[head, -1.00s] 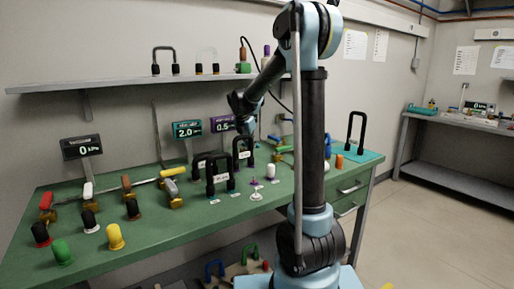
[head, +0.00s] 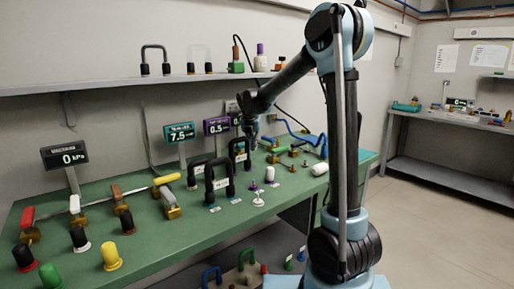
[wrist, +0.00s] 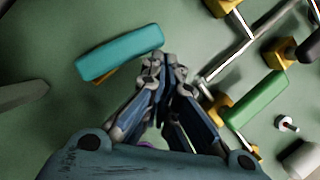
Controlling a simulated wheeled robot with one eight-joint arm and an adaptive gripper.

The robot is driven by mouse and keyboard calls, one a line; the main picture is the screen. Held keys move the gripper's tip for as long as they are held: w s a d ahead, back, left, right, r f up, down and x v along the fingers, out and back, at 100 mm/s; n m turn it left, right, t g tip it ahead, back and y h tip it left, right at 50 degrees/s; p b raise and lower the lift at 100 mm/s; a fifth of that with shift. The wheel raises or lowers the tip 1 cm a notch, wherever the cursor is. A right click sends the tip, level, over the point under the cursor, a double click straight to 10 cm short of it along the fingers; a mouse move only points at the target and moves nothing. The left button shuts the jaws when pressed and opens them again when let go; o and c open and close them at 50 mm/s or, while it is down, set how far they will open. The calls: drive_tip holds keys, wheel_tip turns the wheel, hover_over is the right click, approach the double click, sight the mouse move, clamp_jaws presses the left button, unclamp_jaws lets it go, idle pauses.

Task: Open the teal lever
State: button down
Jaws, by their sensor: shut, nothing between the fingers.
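The teal lever's handle (wrist: 120,52) is a thick teal bar in the upper left of the wrist view, lying slightly tilted with a bit of brass under it. My gripper (wrist: 165,62) is shut and empty. In the head view my gripper (head: 250,140) is low over the far part of the green bench (head: 150,238), and I cannot make out the teal lever there.
A green-handled lever (wrist: 257,99) and brass valves with metal pipes lie right of my gripper. Black handles (head: 219,180) stand on the bench left of it. A teal-labelled display (head: 180,133) reads 7.5. A shelf (head: 110,88) runs above.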

drive_tip(key=shift+w+d, duration=0.15)
drive_tip(key=shift+w, duration=0.75)
